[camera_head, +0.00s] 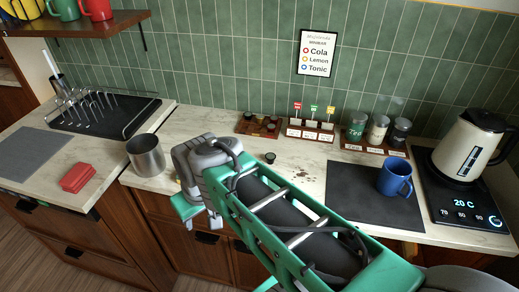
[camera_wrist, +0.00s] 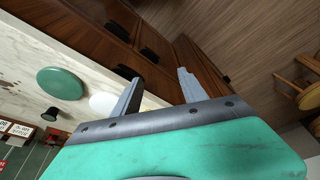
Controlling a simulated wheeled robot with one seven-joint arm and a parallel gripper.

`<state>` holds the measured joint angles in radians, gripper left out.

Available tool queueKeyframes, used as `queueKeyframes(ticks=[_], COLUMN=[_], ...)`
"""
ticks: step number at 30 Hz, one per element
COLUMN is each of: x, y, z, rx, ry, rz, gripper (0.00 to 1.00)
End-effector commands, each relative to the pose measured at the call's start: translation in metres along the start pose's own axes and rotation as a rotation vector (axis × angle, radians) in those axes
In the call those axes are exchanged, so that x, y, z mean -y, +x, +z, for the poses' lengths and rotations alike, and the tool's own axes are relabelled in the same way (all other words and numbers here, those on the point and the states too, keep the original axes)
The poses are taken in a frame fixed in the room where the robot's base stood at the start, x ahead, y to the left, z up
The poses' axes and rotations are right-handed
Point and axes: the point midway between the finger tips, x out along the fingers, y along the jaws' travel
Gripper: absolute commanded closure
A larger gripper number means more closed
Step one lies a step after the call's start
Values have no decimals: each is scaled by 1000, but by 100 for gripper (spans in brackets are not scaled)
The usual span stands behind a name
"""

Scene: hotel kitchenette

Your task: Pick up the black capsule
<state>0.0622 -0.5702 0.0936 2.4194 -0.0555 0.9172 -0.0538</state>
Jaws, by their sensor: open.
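A small black capsule (camera_head: 270,157) stands on the pale stone counter, just beyond my arm. In the wrist view a small black piece (camera_wrist: 50,115), which looks like the same capsule, lies on the counter to the left, well outside the jaws. My gripper (camera_wrist: 160,76) is open, with both fingers apart and nothing between them. Behind the fingers are wooden cabinet fronts and floor.
A green disc (camera_wrist: 60,83) and a white round item (camera_wrist: 102,102) lie near the gripper. A steel cup (camera_head: 146,155) stands left of my arm. Behind the capsule are a wooden rack (camera_head: 243,128) and labelled holders (camera_head: 308,137). A blue mug (camera_head: 394,179) and kettle (camera_head: 466,145) stand right.

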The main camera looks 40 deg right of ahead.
Motion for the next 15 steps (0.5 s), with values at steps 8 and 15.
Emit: queueKeyframes(ticks=[8,15], x=[-136,-286], y=[-11,-12], z=[-85,-70], rx=[-14,-84], ry=[-143,-296], rz=[-86,-119], gripper=[50,50])
